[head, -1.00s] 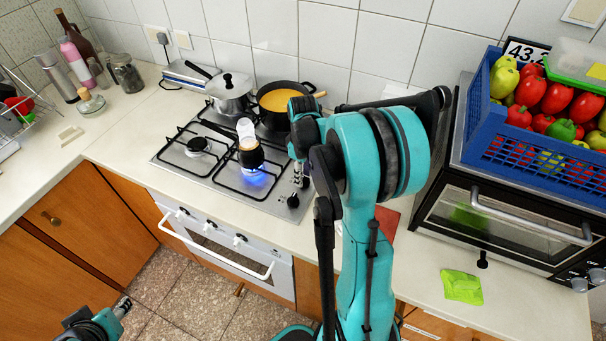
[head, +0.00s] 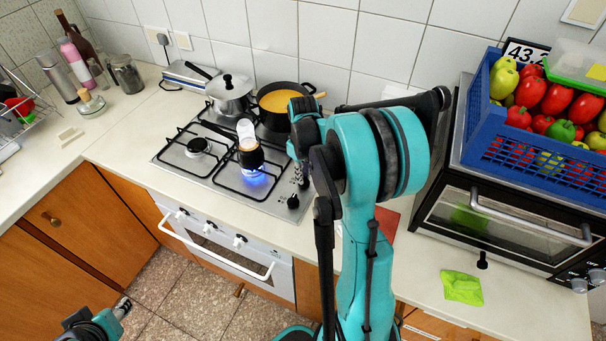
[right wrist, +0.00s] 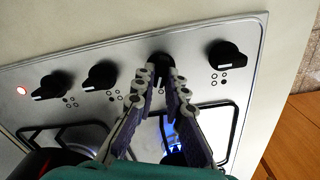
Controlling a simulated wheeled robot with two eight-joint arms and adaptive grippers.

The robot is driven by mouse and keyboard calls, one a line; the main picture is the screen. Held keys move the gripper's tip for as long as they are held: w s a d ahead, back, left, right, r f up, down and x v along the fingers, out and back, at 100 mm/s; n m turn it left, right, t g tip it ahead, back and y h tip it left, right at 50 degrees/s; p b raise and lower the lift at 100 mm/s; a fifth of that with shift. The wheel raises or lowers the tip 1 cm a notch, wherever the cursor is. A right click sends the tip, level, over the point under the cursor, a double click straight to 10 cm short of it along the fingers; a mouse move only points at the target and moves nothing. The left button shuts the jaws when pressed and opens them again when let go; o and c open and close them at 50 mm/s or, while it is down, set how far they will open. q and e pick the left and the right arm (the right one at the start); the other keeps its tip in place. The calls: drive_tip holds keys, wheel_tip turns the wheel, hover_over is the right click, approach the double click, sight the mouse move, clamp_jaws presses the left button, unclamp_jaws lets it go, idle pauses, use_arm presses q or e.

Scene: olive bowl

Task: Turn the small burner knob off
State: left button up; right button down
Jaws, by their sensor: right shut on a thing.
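The black burner knob (right wrist: 161,66) sits between the fingertips of my right gripper (right wrist: 162,78), which is shut on it, in the right wrist view. It is second from the right in a row of black knobs on the steel stove top (right wrist: 200,87). The fingers hide part of it and its pointer. In the head view my right gripper (head: 301,174) is at the hob's right edge, mostly behind my arm. A blue flame (head: 256,179) burns under a small coffee pot (head: 250,157). My left gripper (head: 123,307) is low at the left, its jaws too small to judge.
A free knob (head: 293,201) is just in front of the gripper. A lidded pot (head: 230,96) and a pan of orange soup (head: 276,101) stand on the rear burners. A toaster oven (head: 505,228) with a blue crate (head: 555,164) stands right. A green cloth (head: 462,287) lies on the counter.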

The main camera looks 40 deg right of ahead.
sight(305, 177)
drive_tip(key=m, duration=0.6)
drive_tip(key=shift+d+m, duration=0.1)
drive_tip(key=shift+m, duration=0.2)
drive_tip(key=m, duration=0.6)
drive_tip(key=shift+s+d, duration=0.1)
drive_tip(key=shift+m, duration=0.4)
drive_tip(key=c, duration=1.6)
unclamp_jaws()
drive_tip(key=shift+o, duration=0.2)
drive_tip(key=shift+r, duration=0.1)
wheel_tip(305, 177, up, 12)
